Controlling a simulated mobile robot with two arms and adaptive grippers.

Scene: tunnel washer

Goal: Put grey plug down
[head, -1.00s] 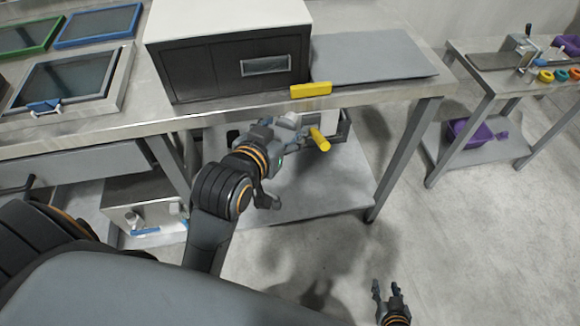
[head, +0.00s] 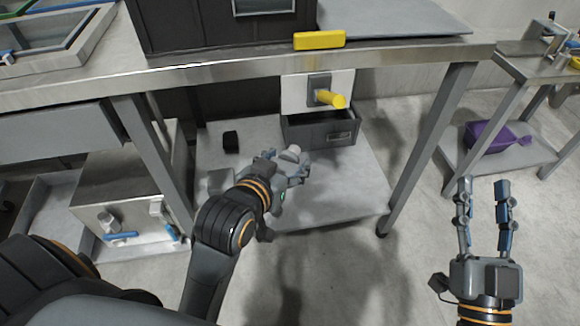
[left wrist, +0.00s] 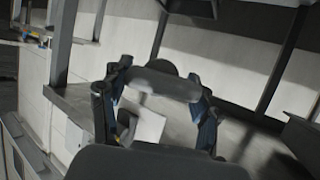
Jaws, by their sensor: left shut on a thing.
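My left gripper (head: 287,162) is shut on the grey plug (head: 293,151), in front of the open drawer and above the lower shelf (head: 340,190). Only the plug's light top shows in the head view. In the left wrist view the plug (left wrist: 158,82) is a rounded grey piece lying across between the two fingers. My right gripper (head: 483,190) is open and empty over the floor at the right.
Under the table (head: 220,75), a dark drawer (head: 300,130) stands open below a white panel with a yellow handle (head: 330,98). A small black block (head: 230,141) sits on the shelf. A metal box (head: 130,200) stands left. The shelf's right front is clear.

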